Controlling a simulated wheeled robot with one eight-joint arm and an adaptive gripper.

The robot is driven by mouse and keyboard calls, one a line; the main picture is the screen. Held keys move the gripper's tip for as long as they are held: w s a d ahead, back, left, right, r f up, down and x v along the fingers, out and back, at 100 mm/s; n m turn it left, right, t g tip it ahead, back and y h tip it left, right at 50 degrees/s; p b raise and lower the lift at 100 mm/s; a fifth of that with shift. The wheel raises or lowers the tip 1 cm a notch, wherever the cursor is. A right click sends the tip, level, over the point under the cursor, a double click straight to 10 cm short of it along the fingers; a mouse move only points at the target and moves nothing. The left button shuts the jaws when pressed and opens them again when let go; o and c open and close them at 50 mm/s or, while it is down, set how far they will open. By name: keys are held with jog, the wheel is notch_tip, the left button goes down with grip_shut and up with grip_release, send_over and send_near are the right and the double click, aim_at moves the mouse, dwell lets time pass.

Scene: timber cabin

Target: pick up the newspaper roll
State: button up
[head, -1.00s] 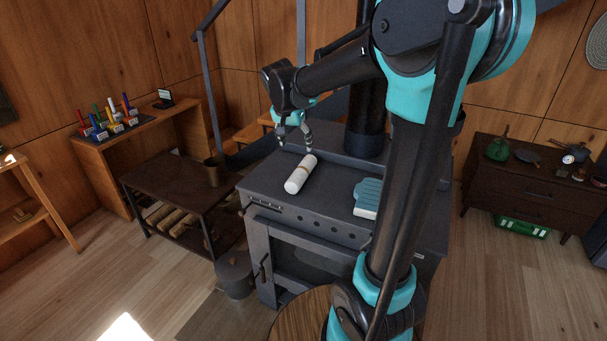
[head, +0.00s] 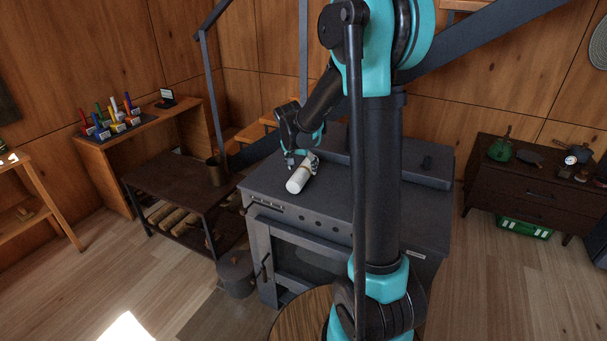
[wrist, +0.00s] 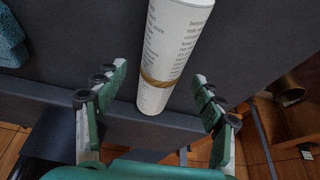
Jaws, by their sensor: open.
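The newspaper roll (head: 299,179) is a white printed cylinder lying on top of the dark stove (head: 330,204), near its left side. In the wrist view the roll (wrist: 176,40) has a tan band around it and its near end lies between the fingers. My gripper (head: 302,163) is over the roll's far end. In the wrist view my gripper (wrist: 155,90) is open, with one finger on each side of the roll and a visible gap on both sides. The roll's far end is partly hidden by the gripper in the head view.
A teal cloth-like item (wrist: 10,40) lies on the stove in the wrist view. A low dark table (head: 165,181) with a brown cup (head: 216,172) stands left of the stove. A dark pot (head: 236,274) stands on the floor by the stove's front left.

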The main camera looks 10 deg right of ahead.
aim_at(302, 169)
jog(key=shift+x, duration=1.65)
jog(key=shift+c, duration=0.6)
jog(key=c, duration=1.2)
